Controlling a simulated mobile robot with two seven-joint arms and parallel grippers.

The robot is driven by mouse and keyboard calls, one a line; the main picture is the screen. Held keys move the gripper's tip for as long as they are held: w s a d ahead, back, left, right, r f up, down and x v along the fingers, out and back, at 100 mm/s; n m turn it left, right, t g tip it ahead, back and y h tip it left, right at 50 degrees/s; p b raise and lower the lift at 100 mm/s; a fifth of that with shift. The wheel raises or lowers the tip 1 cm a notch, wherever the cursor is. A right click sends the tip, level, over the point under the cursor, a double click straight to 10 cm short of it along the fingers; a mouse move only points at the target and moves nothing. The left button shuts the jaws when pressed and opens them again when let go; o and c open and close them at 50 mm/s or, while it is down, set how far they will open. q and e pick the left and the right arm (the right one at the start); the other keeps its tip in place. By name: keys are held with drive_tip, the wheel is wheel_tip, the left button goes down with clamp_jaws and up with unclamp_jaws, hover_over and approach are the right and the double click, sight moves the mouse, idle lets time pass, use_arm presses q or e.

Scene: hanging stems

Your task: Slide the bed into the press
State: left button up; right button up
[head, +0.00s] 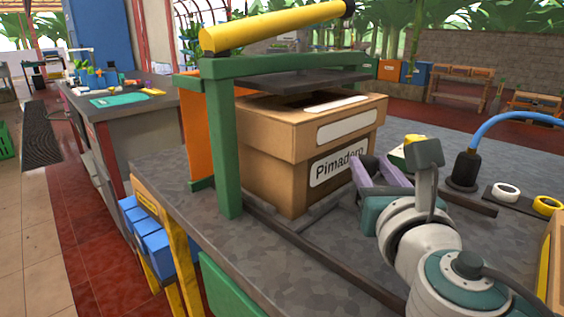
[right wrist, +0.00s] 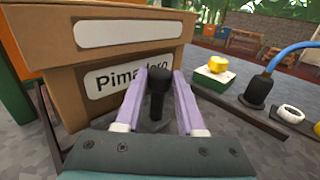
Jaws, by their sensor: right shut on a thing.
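The press has a green frame (head: 228,150), a dark pressing plate (head: 290,82) and a yellow lever (head: 270,27). A brown cardboard box (head: 272,137) labelled "Pimadero" stands upright below the plate, its near part out in front of it. A grey bed (head: 318,214) shows as a narrow edge under the box; the rest is hidden. My right gripper (head: 378,172) is at the box's near right side. In the right wrist view its lilac fingers (right wrist: 158,100) are shut on a dark knob (right wrist: 158,80) in front of the box. My left gripper is not in view.
Dark rails (head: 330,258) run along the bench (head: 345,238) beside the bed. A blue-hosed dark fitting (head: 465,168), a white tape roll (head: 506,192) and a yellow one (head: 547,205) lie to the right. A green box with a yellow piece (right wrist: 213,76) stands beyond the right rail.

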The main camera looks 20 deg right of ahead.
clamp_jaws()
idle(0.9)
